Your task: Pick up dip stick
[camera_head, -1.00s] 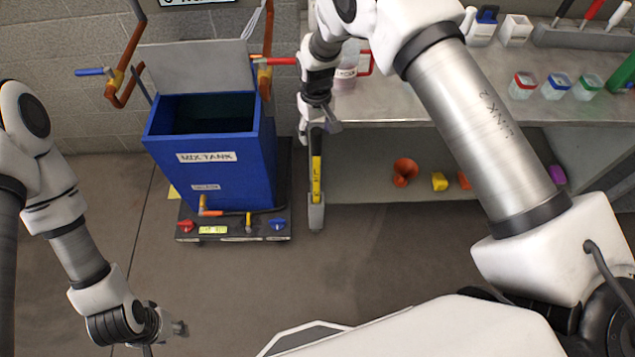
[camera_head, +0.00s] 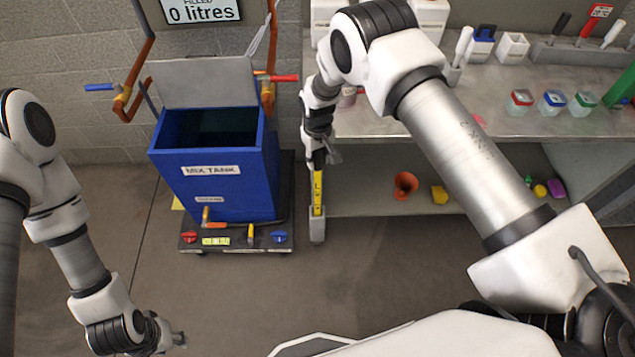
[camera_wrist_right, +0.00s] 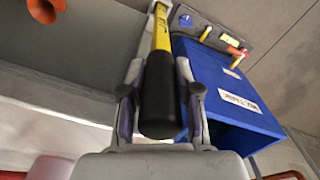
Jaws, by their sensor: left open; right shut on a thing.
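The dip stick (camera_head: 317,193) is a yellow stick with a black handle. My right gripper (camera_head: 318,155) is at the top of the stick. In the right wrist view, the black handle (camera_wrist_right: 160,98) lies between the two fingers of the right gripper (camera_wrist_right: 160,110), which are shut on it. My left gripper (camera_head: 178,338) is open and empty, low over the floor at the lower left.
The blue mix tank (camera_head: 222,182) stands on a dark base with valves, just left of the stick. The bench (camera_head: 400,120) carries small lidded jars and tools. An orange funnel (camera_head: 404,184) and other small items sit on its lower shelf. Floor in front is clear.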

